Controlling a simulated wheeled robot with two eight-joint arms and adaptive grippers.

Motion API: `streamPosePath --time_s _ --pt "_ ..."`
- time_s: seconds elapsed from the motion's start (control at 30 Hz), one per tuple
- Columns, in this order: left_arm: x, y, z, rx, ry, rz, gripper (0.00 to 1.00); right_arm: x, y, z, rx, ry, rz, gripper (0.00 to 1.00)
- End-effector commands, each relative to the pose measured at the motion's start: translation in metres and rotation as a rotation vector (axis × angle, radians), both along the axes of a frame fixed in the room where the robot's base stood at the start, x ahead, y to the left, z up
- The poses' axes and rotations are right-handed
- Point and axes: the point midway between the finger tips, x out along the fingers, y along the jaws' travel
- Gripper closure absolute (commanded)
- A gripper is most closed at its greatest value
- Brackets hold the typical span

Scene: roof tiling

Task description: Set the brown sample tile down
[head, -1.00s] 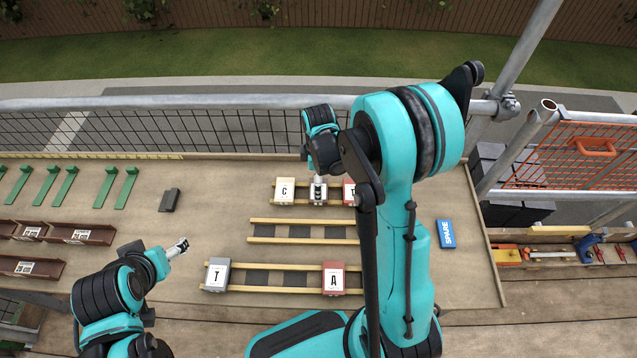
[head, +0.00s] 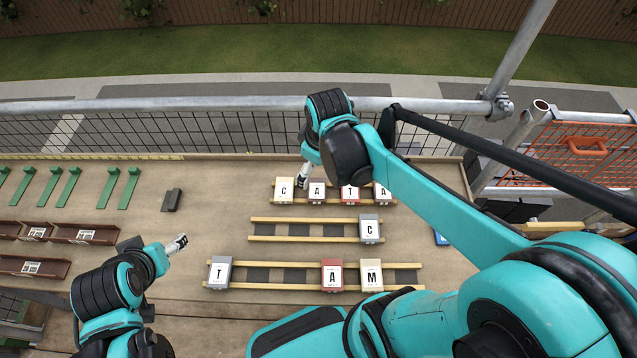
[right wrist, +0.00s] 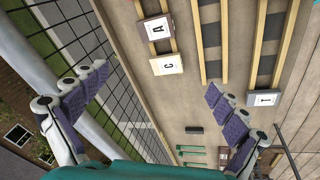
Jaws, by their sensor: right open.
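The brown sample tile (head: 317,193), lettered A, lies on the top pair of rails between the cream C tile (head: 284,190) and the red T tile (head: 350,193). It also shows at the top of the right wrist view (right wrist: 156,30). My right gripper (head: 302,178) is open and empty, with its fingers (right wrist: 154,82) spread wide. It is apart from the brown tile, above and near the cream C tile. My left gripper (head: 178,244) is away at the left, over bare table; its finger gap is too small to tell.
A fourth tile (head: 382,193) ends the top row. The middle rails hold a grey C tile (head: 369,228). The bottom rails hold T (head: 218,272), red A (head: 332,275) and cream M (head: 371,274). A dark block (head: 171,200) and green racks (head: 129,188) lie left. A mesh fence (head: 240,132) runs behind.

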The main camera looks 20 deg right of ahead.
Motion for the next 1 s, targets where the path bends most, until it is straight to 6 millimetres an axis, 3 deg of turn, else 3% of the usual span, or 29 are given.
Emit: streamPosePath --time_s 0.2,0.43,1.0 --pt "0.0 0.0 0.0 0.0 0.0 0.0 0.3 -0.04 0.015 0.021 0.096 -0.159 -0.255 0.02" --pt "0.0 0.0 0.0 0.0 0.0 0.0 0.3 -0.069 0.025 0.028 0.226 -0.292 -0.475 0.02" --pt "0.0 0.0 0.0 0.0 0.0 0.0 0.3 -0.078 0.028 0.028 0.293 -0.344 -0.569 0.02"
